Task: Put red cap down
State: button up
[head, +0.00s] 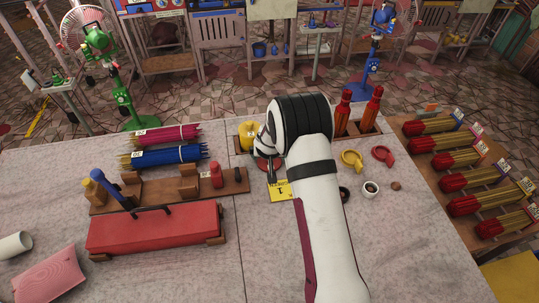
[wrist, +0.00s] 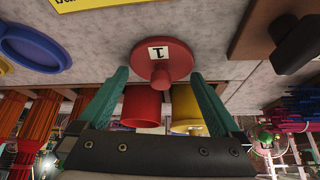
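The red cap (wrist: 160,57) shows in the wrist view as a round red disc with a white label "1" and a small knob. It appears to rest on the grey table. In the head view the red cap (head: 262,164) is partly hidden under my gripper (head: 270,160), beside a yellow card (head: 280,190) marked 1. In the wrist view the two teal fingers of my gripper (wrist: 160,78) stand apart, one on each side of the cap's knob, with visible gaps. A red cylinder (wrist: 141,106) shows between the fingers in the wrist view.
A yellow cylinder (head: 247,133) stands to the left of my gripper at the table's back. A wooden rack (head: 160,190) and a red box (head: 155,229) lie to the left.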

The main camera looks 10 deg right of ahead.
jog(key=s+d+r+m+g, duration=0.2)
jog(key=s+r, duration=1.6)
jog(key=s+a+r+g+y, duration=0.1)
jog(key=s+a, duration=0.1)
jog(key=s, duration=0.6)
jog(key=s+a+r+m+g+y, duration=0.1)
jog(key=s+a, duration=0.1)
jog(key=s, duration=0.6)
jog(key=s+a+r+g+y, duration=0.1)
jog(key=s+a+g, duration=0.1)
jog(key=s, duration=0.6)
jog(key=shift+a+r, duration=0.15)
jog(key=shift+a, duration=0.1)
